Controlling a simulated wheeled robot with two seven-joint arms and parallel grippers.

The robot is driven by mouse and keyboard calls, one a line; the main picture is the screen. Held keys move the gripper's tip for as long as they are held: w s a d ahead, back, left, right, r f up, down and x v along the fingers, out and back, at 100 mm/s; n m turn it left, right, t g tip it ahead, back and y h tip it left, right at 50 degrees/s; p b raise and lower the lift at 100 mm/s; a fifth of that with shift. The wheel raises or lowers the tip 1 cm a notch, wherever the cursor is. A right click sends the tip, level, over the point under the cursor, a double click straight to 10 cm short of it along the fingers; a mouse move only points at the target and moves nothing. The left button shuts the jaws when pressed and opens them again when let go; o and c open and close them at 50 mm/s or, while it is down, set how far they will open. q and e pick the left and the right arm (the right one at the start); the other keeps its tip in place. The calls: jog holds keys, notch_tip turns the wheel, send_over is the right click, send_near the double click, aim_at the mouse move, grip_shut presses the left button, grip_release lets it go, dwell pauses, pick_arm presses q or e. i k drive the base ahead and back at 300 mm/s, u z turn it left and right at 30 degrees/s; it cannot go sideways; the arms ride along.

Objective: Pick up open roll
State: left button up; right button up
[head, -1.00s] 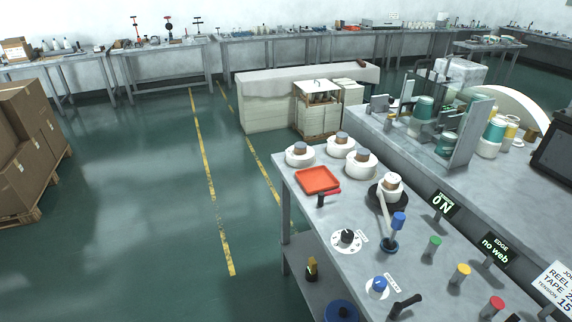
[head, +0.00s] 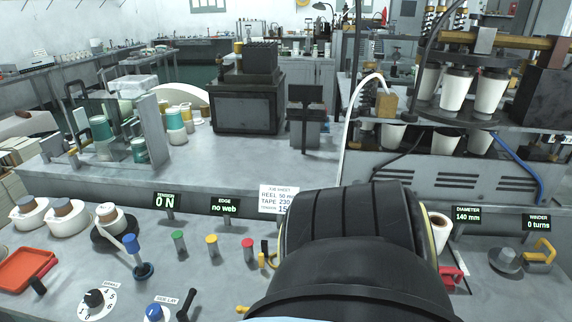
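One roll (head: 30,213) and another roll (head: 68,217) sit at the far left. A third roll (head: 113,218) sits on a black disc, and a white strip runs from it toward a blue-topped post (head: 132,246). A further white roll (head: 438,226) is partly hidden behind my dark arm at right of centre. I cannot tell which roll is the open one. My arm's thick black links fill the lower middle. Neither gripper's fingertips show.
A red tray (head: 28,270) lies at the left edge. Green (head: 179,243), yellow (head: 211,245) and red (head: 248,249) knobs, dials and small signs line the bench. A cup machine (head: 430,170) stands behind at right. A yellow-handled weight (head: 506,260) is at right.

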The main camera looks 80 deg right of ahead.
aim_at(433, 234)
jog(key=z, duration=3.6)
